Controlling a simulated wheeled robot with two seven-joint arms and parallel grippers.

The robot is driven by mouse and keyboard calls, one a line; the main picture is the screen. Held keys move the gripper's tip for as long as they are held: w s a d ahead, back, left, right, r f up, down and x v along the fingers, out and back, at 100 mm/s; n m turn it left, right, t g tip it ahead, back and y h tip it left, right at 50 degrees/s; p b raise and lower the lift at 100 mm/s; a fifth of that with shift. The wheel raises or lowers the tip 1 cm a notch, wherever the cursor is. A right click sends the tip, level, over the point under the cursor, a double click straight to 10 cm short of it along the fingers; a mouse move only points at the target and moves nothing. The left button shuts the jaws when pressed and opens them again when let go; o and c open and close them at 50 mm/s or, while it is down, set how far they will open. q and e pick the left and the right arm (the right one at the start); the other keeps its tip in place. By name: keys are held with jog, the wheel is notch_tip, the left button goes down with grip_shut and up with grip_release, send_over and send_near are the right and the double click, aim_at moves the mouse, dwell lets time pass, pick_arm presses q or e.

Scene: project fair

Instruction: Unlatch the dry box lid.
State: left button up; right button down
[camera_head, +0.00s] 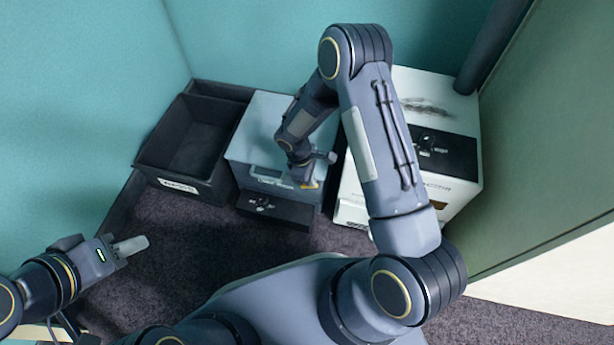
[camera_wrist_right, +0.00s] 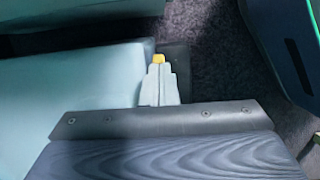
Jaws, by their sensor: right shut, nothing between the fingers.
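The dry box (camera_head: 262,125) is a pale blue box on the floor near the back wall, its lid closed. It also fills the left of the right wrist view (camera_wrist_right: 75,95). My right gripper (camera_head: 308,180) reaches down over the box's front right edge. Its pale fingers (camera_wrist_right: 158,85) are together and empty. A small yellow piece (camera_wrist_right: 158,58) shows right at the fingertips. I cannot tell whether it is the latch, or whether the fingers touch it. My left gripper (camera_head: 132,246) is away at the lower left, and its jaw gap is not clear.
A dark open bin (camera_head: 180,178) stands left of the dry box. A black unit with a knob (camera_head: 275,208) sits at the box's front. A white box with a black panel (camera_head: 455,165) stands close on the right. Dark carpet (camera_head: 190,235) is clear in front.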

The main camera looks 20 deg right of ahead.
jog(key=shift+s+d+f, duration=0.15)
jog(key=shift+d, duration=0.1)
dwell(0.3)
jog(key=shift+d, duration=0.1)
dwell(0.3)
jog(key=shift+s+d+r, duration=0.35)
jog(key=shift+d, duration=0.15)
jog(key=shift+s, duration=0.1)
jog(key=shift+d+p, duration=0.1)
jog(key=shift+p, duration=0.2)
